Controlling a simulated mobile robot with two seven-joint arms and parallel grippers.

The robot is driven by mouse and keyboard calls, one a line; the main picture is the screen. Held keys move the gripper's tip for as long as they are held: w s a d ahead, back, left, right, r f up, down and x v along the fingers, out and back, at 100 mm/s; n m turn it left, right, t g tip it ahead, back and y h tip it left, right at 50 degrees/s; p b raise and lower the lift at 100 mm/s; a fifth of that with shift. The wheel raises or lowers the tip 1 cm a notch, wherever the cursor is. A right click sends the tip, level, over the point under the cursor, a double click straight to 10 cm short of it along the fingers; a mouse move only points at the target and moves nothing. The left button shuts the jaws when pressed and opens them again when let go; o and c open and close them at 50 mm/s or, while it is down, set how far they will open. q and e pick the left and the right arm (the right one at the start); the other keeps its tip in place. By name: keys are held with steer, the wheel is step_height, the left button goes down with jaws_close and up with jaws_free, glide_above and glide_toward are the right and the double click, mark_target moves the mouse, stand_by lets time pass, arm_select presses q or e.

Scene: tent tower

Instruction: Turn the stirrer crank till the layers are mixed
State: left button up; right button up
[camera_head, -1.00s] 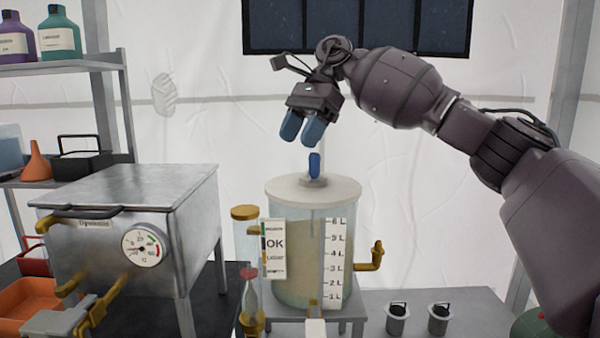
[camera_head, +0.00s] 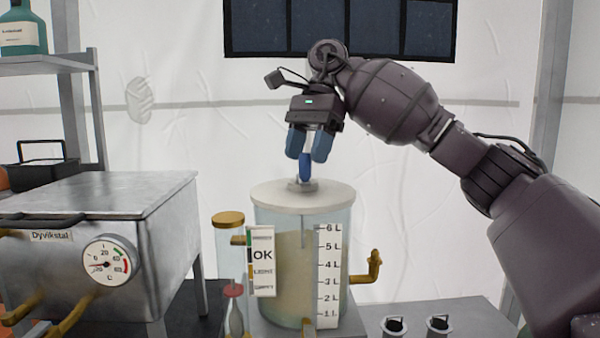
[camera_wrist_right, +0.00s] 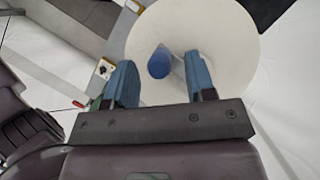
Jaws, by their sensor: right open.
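The mixing tank (camera_head: 300,265) is a clear cylinder with a white lid, a litre scale and cloudy beige contents. A blue upright crank knob (camera_head: 305,168) stands on the lid. My right gripper (camera_head: 308,155) is open just above and around the top of the knob in the head view. In the right wrist view the knob (camera_wrist_right: 159,63) shows between and a little beyond the two blue fingers of the gripper (camera_wrist_right: 163,85), with a gap on both sides. The lid (camera_wrist_right: 225,35) fills the area behind it. My left gripper is not in view.
A steel box with a dial gauge (camera_head: 107,260) stands at the left. A brass tap (camera_head: 370,268) sticks out at the tank's right. A narrow brass-capped tube (camera_head: 229,250) stands at its left. Two small metal cups (camera_head: 394,327) are at the lower right.

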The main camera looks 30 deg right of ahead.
mark_target(304, 167)
steer(key=shift+x, duration=1.1)
steer(key=shift+s+a+f, duration=0.15)
steer(key=shift+f, duration=0.3)
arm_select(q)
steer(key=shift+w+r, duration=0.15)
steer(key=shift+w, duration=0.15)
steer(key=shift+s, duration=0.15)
arm_select(e)
steer(key=shift+c, duration=0.3)
